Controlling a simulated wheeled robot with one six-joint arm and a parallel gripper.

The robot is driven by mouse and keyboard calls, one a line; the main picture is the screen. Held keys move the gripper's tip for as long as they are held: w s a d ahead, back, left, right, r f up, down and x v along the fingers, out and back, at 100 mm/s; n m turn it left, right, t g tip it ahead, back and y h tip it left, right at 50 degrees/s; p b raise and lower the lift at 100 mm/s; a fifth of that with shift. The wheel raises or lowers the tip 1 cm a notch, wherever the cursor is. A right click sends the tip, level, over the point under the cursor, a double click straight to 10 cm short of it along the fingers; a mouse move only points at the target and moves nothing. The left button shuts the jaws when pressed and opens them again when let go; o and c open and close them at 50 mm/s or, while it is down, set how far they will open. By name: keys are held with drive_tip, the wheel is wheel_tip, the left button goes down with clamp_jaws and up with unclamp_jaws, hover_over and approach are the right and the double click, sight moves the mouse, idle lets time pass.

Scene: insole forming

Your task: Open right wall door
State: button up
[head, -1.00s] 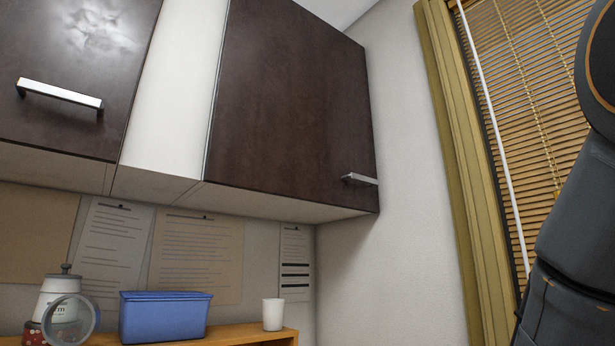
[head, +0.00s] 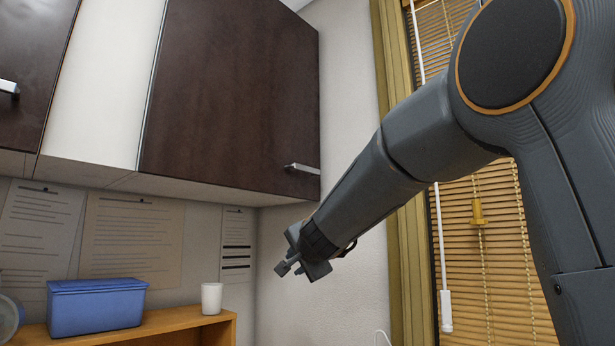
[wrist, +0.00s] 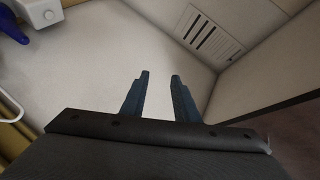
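The right wall door (head: 238,90) is a dark brown cabinet door on the wall, shut. Its metal handle (head: 302,168) sits near the door's lower right corner. My gripper (head: 290,268) is below and slightly left of the handle, apart from it, in front of the wall. In the wrist view my gripper (wrist: 158,85) shows two dark fingers spread apart with nothing between them. The handle is not seen in the wrist view.
A wooden shelf (head: 190,326) below holds a blue box (head: 95,308) and a white cup (head: 212,297). A window with blinds (head: 490,240) is at the right, behind my arm. Another dark door with a handle (head: 9,87) is at the left.

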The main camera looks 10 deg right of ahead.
wheel_tip(320, 180, up, 16)
drive_tip(key=w+d+r+m+t+h, duration=0.1)
drive_tip(key=w+d+m+t+h, duration=0.15)
drive_tip(key=m, duration=0.25)
drive_tip(key=m+t+h+p, duration=0.1)
drive_tip(key=m+t+h, duration=0.1)
drive_tip(key=m, duration=0.2)
approach(307, 169)
drive_tip(key=shift+p+x, duration=1.5)
drive_tip(key=shift+x, duration=2.55)
drive_tip(key=shift+s+y, duration=0.1)
drive_tip(key=shift+y, duration=0.25)
clamp_jaws()
